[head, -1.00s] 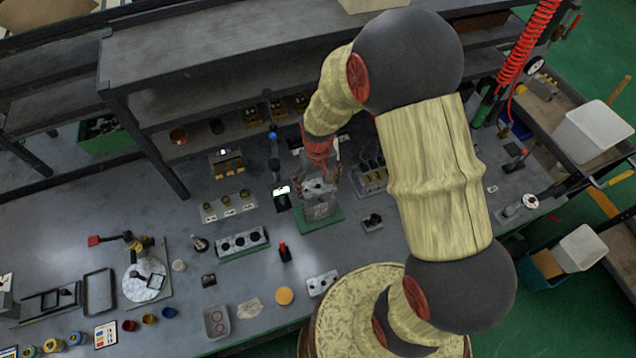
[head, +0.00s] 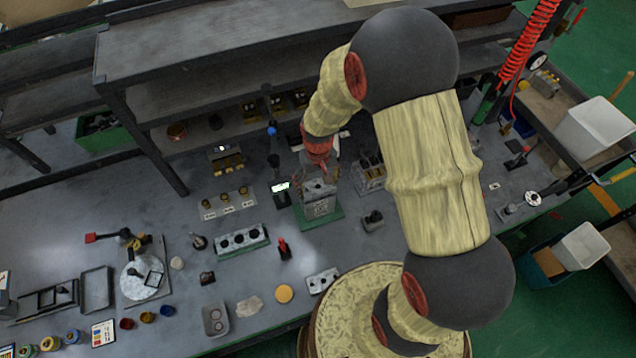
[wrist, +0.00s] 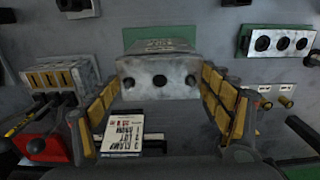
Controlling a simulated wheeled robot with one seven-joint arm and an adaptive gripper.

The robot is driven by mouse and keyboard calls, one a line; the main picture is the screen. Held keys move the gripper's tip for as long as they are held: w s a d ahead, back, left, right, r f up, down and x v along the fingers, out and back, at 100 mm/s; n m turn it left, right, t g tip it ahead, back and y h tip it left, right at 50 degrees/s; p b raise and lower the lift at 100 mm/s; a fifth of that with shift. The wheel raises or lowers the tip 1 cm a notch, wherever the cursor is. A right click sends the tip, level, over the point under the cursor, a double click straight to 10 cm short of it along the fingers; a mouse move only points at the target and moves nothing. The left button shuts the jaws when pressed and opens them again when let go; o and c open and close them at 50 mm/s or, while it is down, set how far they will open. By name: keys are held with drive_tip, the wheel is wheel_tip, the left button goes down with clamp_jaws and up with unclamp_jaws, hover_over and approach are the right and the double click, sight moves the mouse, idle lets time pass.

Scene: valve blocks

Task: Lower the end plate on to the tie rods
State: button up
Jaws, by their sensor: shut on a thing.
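The end plate (wrist: 158,78) is a grey metal piece with dark holes in its face. In the wrist view it sits between the yellow-padded fingers of my gripper (wrist: 161,88), which is shut on it. In the head view my gripper (head: 319,178) is above the valve block stack (head: 321,207), which stands on a green base (head: 329,223). The plate is at the top of that stack; I cannot tell whether it touches the block below. The tie rods are hidden or too small to make out.
A small lit display (head: 280,187) stands close left of the stack. A block with round holes on a green base (head: 242,239) lies further left. A slotted block (head: 369,174) is close right, and a small dark part (head: 372,220) lies front right. Shelves (head: 215,108) overhang behind.

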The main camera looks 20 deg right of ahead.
sight(318, 186)
drive_tip(key=shift+f+b, duration=0.75)
drive_tip(key=shift+f, duration=0.4)
drive_tip(key=o, duration=1.5)
drive_tip(key=shift+c, duration=0.2)
wheel_tip(318, 186, up, 12)
